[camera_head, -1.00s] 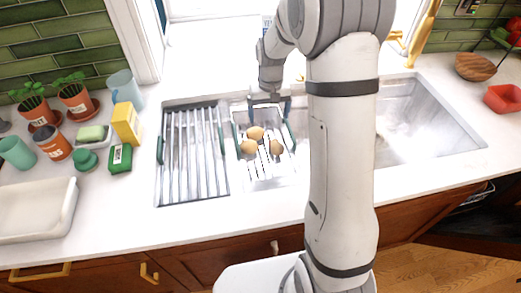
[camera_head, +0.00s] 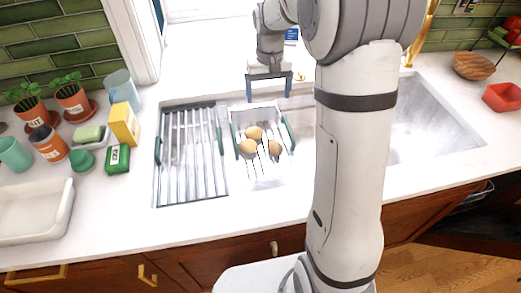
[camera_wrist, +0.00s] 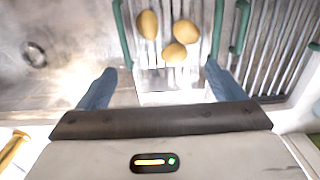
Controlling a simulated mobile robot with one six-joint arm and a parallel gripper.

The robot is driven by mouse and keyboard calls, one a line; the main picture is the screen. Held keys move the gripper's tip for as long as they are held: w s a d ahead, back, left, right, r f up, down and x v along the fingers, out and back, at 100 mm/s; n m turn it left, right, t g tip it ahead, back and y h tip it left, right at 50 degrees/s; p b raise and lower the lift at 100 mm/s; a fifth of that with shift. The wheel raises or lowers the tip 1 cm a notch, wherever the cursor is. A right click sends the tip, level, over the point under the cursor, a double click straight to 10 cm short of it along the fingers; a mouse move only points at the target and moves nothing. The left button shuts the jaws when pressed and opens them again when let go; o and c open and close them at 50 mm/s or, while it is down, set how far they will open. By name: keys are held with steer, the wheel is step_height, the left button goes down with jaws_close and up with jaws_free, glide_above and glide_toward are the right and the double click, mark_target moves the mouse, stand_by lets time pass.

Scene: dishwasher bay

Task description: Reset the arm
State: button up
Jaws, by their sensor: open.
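My gripper (camera_head: 269,88) is open and empty, held above the back edge of the sink in the head view. Its two blue fingers are spread apart in the wrist view (camera_wrist: 158,88). Below it, a rack with green handles (camera_head: 262,177) sits over the sink and holds three tan, potato-like items (camera_head: 247,146). These items also show in the wrist view (camera_wrist: 148,25), beyond my fingertips and apart from them. My arm rises in front of the right part of the sink and hides some of it.
A second slatted rack (camera_head: 190,170) lies left of the first. A yellow box (camera_head: 125,122), a green box (camera_head: 117,158), a blue mug (camera_head: 122,88) and potted plants (camera_head: 73,98) stand at left. A wooden bowl (camera_head: 474,66) and red container (camera_head: 503,97) are at right.

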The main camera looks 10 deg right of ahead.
steer(key=shift+s, duration=0.1)
steer(key=s+r+t, duration=0.1)
steer(key=s+r, duration=0.1)
steer(key=s, duration=1.1)
steer(key=s+r+t, duration=0.2)
steer(key=s, duration=1)
steer(key=shift+s+r, duration=0.25)
steer(key=shift+s, duration=0.1)
